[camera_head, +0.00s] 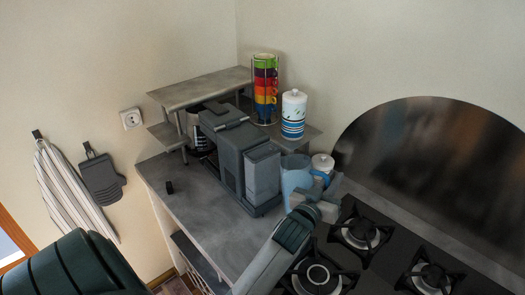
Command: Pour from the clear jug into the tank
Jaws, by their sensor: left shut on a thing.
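The clear jug (294,180) looks light blue and see-through. It stands about upright just right of the coffee machine (228,150) on the counter, close to the machine's front-right side. A lighter grey upright box (262,174) at that end of the machine looks like the tank; its top opening is not clear from here. My left gripper (322,192) is shut on the jug at its right side, by the handle. The fingers are partly hidden, and whether the jug's base touches the counter cannot be told. My right gripper is not in view.
A white lidded jar (322,163) is close behind the jug. A grey shelf (205,88) overhangs the machine's back. A stack of coloured cups (265,90) and a striped canister (293,115) stand behind. The gas hob (362,238) is at right.

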